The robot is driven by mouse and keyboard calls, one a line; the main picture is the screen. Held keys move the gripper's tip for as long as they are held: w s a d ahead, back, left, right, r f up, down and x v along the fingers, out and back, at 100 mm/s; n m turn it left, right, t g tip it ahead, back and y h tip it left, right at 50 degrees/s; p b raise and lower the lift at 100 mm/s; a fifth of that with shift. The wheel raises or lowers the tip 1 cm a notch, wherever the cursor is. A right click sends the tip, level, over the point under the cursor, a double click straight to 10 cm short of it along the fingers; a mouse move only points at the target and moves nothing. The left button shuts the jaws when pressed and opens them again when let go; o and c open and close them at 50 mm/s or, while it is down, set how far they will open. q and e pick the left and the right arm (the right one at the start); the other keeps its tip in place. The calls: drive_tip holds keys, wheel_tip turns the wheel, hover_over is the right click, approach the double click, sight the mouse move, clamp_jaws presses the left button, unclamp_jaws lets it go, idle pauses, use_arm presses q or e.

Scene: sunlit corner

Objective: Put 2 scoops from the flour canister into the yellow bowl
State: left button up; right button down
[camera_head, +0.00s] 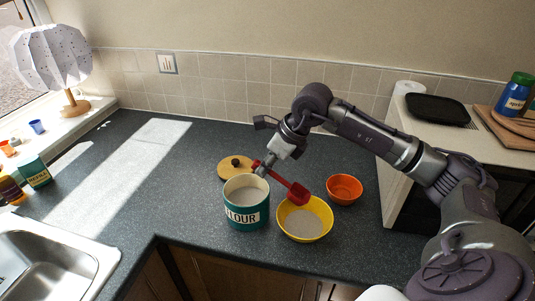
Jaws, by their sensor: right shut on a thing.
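The teal flour canister (247,214) stands open on the dark counter, with greyish-white flour visible inside. The yellow bowl (326,227) is just right of it and holds a layer of similar flour. My right gripper (262,168) is above and behind the canister, shut on the handle of a red scoop (297,193). I cannot tell whether the scoop holds flour. My left gripper does not show.
The round wooden lid (232,166) lies behind the canister. An orange bowl (344,189) stands right of the yellow bowl. A sink (50,258) is at the front left, and a green box (35,171) stands beyond it. The left middle counter is clear.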

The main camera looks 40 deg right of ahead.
drive_tip(key=shift+w+a+g+p, duration=0.1)
drive_tip(key=shift+w+g+p, duration=0.15)
drive_tip(key=shift+p, duration=0.55)
drive_tip(key=g+p, duration=0.1)
drive_tip(key=p, duration=0.1)
drive_tip(key=f+g+h+p, duration=0.1)
drive_tip(key=p, duration=0.1)
drive_tip(key=shift+w+a+f+h, duration=0.25)
drive_tip(key=shift+w+a+h, duration=0.05)
drive_tip(key=shift+w+a+f+g+h+p, duration=0.1)
drive_tip(key=shift+w+f+g+h+p, duration=0.25)
drive_tip(key=shift+f+g, duration=0.3)
drive_tip(key=shift+w+a+f+g+h+p, duration=0.15)
drive_tip(key=shift+f+g+h+p, duration=0.2)
drive_tip(key=shift+f+g+p, duration=0.2)
